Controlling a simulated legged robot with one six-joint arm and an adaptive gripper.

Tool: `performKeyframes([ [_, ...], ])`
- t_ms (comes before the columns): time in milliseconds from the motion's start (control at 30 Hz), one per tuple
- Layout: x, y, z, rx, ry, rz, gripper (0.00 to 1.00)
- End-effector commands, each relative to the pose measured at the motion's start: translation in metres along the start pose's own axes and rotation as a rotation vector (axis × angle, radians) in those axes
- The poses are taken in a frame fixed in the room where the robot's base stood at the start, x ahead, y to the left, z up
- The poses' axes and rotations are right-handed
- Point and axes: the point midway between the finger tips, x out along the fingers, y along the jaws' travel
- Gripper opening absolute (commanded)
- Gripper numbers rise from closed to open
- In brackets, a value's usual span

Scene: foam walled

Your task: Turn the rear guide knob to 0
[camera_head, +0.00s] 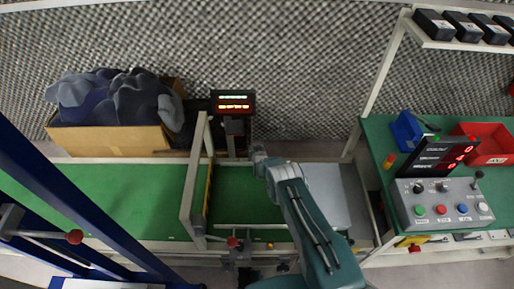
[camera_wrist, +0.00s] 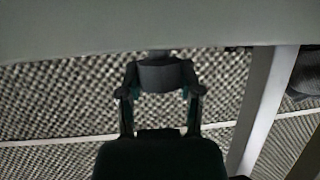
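In the head view my gripper (camera_head: 259,153) is at the far edge of the green conveyor (camera_head: 238,186), just right of the display post. It is small there, and its fingers cannot be made out. In the wrist view my gripper (camera_wrist: 161,78) stands against the patterned wall, with a dark grey piece across its end. I cannot tell whether that piece is the closed fingertips or a knob between them. No rear guide knob can be clearly picked out; my gripper and arm may hide it. A red knob (camera_head: 232,241) sits at the near side of the conveyor.
A display (camera_head: 233,102) on a post stands just left of my gripper. A white frame (camera_head: 194,185) crosses the conveyor. A cardboard box (camera_head: 108,139) of dark cloth is at the back left. A control panel (camera_head: 443,204) is at right. A grey surface (camera_wrist: 110,25) fills the wrist view's top.

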Motion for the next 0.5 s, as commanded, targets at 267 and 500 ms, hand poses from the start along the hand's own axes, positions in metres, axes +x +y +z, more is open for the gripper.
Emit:
performKeyframes([
  [267, 0.0006, -0.0013, -0.0008, 0.009, 0.003, 0.02, 0.0],
  [500, 0.0012, -0.0018, -0.0021, 0.045, 0.007, 0.105, 0.0],
])
